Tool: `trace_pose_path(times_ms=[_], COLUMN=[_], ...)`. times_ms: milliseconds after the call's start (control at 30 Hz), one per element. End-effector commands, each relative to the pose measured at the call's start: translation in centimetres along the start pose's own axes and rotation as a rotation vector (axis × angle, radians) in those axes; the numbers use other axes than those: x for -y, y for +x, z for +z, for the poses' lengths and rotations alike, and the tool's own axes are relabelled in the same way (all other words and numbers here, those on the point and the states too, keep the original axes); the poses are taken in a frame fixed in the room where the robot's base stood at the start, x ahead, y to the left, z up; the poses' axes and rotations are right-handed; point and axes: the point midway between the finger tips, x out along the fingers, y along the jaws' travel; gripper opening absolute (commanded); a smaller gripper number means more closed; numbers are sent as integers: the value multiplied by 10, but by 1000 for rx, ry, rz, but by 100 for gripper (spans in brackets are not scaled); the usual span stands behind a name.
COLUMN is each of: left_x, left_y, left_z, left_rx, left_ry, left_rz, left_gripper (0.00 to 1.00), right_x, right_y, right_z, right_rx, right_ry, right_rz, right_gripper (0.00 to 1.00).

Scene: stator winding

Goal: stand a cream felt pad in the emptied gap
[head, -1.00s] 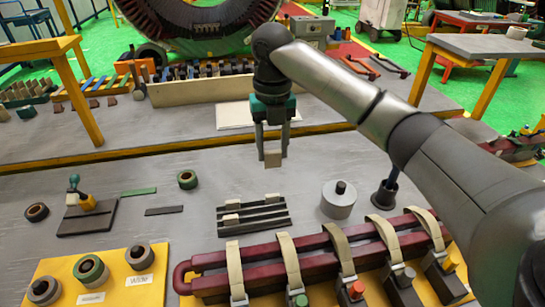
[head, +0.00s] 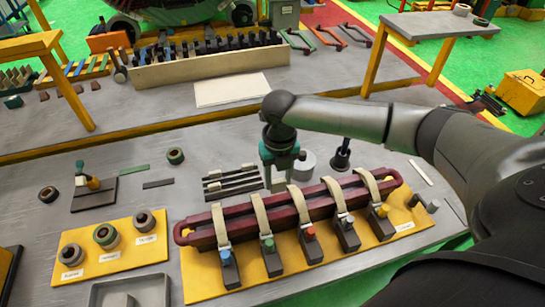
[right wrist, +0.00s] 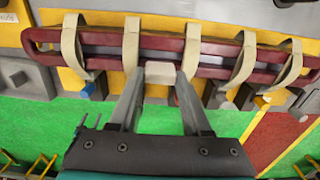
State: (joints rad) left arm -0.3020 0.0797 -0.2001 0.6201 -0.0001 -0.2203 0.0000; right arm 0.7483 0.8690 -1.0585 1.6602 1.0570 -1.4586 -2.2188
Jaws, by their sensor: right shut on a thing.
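My right gripper (head: 280,184) is shut on a small cream felt pad (right wrist: 160,72), held upright between its fingertips. In the right wrist view the pad overlaps the near bar of the dark red coil (right wrist: 110,66), between two cream straps (right wrist: 132,45). Whether it touches the coil I cannot tell. In the head view the gripper is at the far side of the coil (head: 240,220), near its middle. A long slot runs between the coil's two bars; no emptied gap is clearly visible. My left gripper is not in view.
A dark slatted rack (head: 232,187) with small cream pads stands just left of the gripper. A grey cylinder (head: 304,163) and a dark cup (head: 341,158) are to the right. Colour-tipped clamps (head: 310,236) line the coil's near side. Tape rolls sit on a yellow board (head: 110,250).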

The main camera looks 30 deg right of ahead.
Motion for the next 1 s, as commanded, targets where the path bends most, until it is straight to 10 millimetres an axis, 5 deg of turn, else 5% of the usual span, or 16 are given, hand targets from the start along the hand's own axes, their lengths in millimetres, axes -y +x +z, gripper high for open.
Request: trace_pose_path(times_ms=[367, 1000], left_x=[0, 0], left_y=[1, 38], left_z=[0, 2], left_rx=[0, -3], left_ry=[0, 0], left_rz=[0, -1], left_gripper=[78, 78], right_x=[2, 2], right_y=[8, 41], right_z=[-5, -6], right_rx=[-3, -2], right_ry=[-2, -3], right_rz=[2, 1], right_gripper=[0, 0])
